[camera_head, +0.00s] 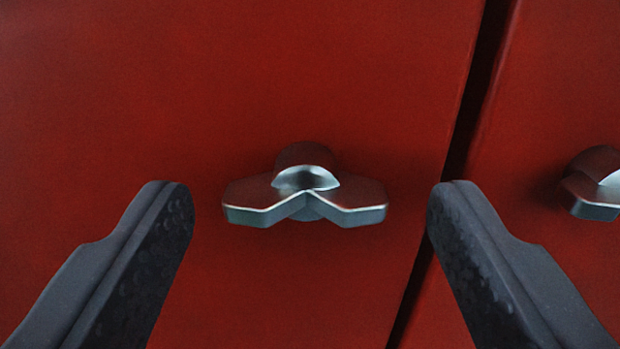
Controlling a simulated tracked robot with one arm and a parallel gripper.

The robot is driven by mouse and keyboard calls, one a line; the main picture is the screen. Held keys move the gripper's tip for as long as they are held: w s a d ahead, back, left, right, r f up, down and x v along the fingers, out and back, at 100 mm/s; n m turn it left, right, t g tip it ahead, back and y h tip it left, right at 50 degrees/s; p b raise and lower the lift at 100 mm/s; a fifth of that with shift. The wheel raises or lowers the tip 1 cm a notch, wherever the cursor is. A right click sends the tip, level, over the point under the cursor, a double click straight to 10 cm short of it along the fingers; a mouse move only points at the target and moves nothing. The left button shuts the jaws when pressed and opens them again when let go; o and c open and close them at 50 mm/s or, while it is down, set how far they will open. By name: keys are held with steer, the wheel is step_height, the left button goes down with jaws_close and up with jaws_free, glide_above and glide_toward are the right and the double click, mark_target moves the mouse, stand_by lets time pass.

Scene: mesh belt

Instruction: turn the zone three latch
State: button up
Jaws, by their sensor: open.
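A silver winged latch (304,190) sits on a red panel (240,80) in the middle of the view. Its two wings spread left and right, roughly level, from a rounded hub. No zone label shows, so I cannot tell its zone number. My gripper (309,200) is open, with one dark finger on each side of the latch. Both fingertips appear apart from the wings, with red panel showing between. How far the fingertips are from the panel is hard to tell.
A dark slanted gap (462,150) separates the panel from a second red panel (560,70) on the right. A second silver latch (592,184) is there, cut off by the right edge. The panel left of the middle latch is bare.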

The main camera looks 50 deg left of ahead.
steer(key=shift+w+a+r, duration=0.1)
steer(key=shift+a, duration=0.05)
steer(key=c, duration=1)
